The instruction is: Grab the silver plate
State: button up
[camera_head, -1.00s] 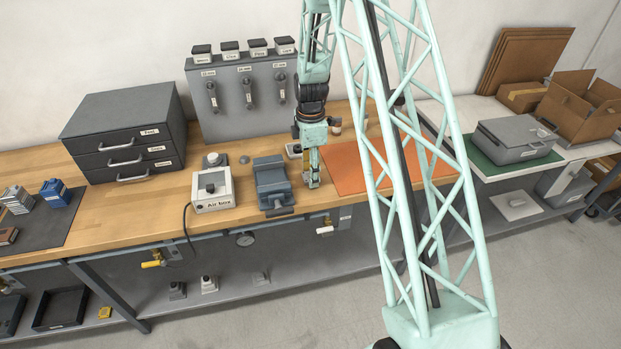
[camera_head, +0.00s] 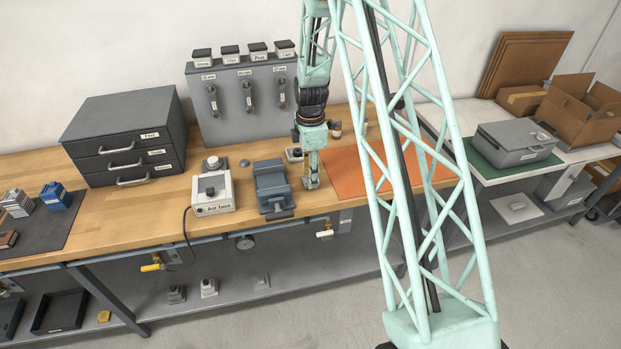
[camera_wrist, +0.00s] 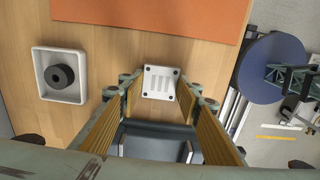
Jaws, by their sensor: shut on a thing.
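The silver plate (camera_wrist: 159,82) is a small pale metal piece with corner holes and short slots, seen between my fingertips in the wrist view. My gripper (camera_wrist: 159,88) points down at the bench and is shut on the plate, one yellow-padded finger on each side. In the head view my gripper (camera_head: 311,183) is low at the wooden bench, just right of the blue-grey vise. The plate is mostly hidden by the fingers there. Whether it touches the bench is hard to tell.
The vise (camera_head: 271,187) stands close on the left, with the Air box (camera_head: 213,192) beyond it. An orange mat (camera_head: 345,172) lies just to the right. A white tray with a dark round part (camera_wrist: 60,75) is near. The panel with hanging tools (camera_head: 243,100) stands behind.

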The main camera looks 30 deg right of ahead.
jog(key=shift+r, duration=0.15)
jog(key=shift+r, duration=1.55)
jog(key=shift+s, duration=0.2)
jog(key=s+a, duration=0.3)
jog(key=s, duration=0.4)
jog(key=s+a+r, duration=0.1)
jog(key=s+a, duration=0.2)
jog(key=s, duration=0.4)
jog(key=shift+s+r, duration=0.15)
jog(key=shift+r, duration=0.1)
